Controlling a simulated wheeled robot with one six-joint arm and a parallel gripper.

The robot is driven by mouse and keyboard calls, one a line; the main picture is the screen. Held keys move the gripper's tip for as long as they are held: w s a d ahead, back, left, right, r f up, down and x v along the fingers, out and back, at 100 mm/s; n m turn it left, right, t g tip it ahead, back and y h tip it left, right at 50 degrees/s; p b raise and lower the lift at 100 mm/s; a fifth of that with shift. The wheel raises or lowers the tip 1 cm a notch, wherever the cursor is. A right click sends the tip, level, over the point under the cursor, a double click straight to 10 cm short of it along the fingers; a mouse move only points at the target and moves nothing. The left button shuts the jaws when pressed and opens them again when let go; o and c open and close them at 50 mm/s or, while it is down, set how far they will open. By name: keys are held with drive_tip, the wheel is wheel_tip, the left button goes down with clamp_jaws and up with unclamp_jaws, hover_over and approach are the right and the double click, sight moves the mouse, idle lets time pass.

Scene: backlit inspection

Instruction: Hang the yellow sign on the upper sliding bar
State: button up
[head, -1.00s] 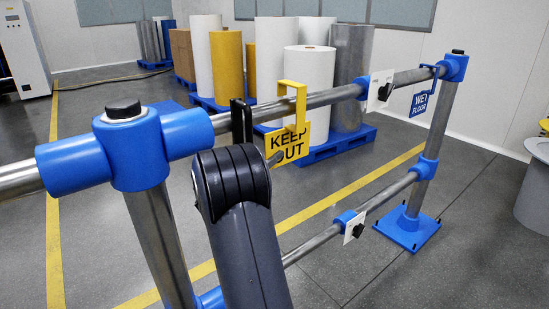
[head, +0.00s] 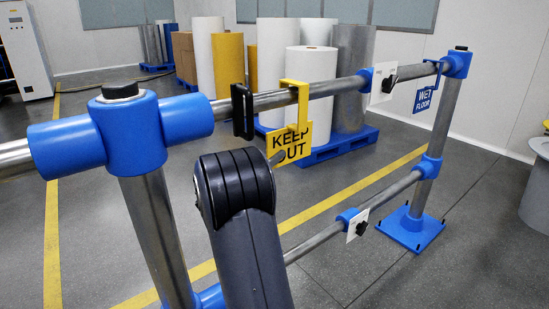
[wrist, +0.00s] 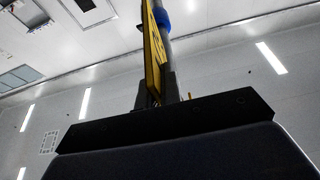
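The yellow sign (head: 290,145) reads KEEP OUT and has a yellow hook at its top. In the head view the hook's top is a little above the upper bar (head: 332,89), and its long strap crosses in front of the bar. I cannot tell whether the hook rests on the bar. In the wrist view my gripper (wrist: 157,92) has its dark fingers on either side of the yellow sign (wrist: 152,50), seen nearly edge-on. In the head view my arm hides most of the gripper.
A black hanger (head: 242,111) is on the upper bar left of the sign. A blue WET FLOOR sign (head: 423,100) hangs near the right post. White plates (head: 382,82) sit on the bars. Wrapped rolls (head: 310,80) stand on blue pallets behind the fence.

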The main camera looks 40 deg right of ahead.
drive_tip(key=o, duration=0.5)
drive_tip(key=shift+o, duration=0.2)
wheel_tip(320, 180, up, 10)
drive_tip(key=shift+p, duration=0.6)
drive_tip(key=shift+f, duration=0.15)
wheel_tip(320, 180, down, 10)
drive_tip(key=shift+f+b, duration=0.1)
drive_tip(key=shift+b, duration=0.6)
drive_tip(key=shift+r+p, duration=1.1)
drive_tip(key=shift+p, duration=0.35)
drive_tip(key=shift+r, duration=0.1)
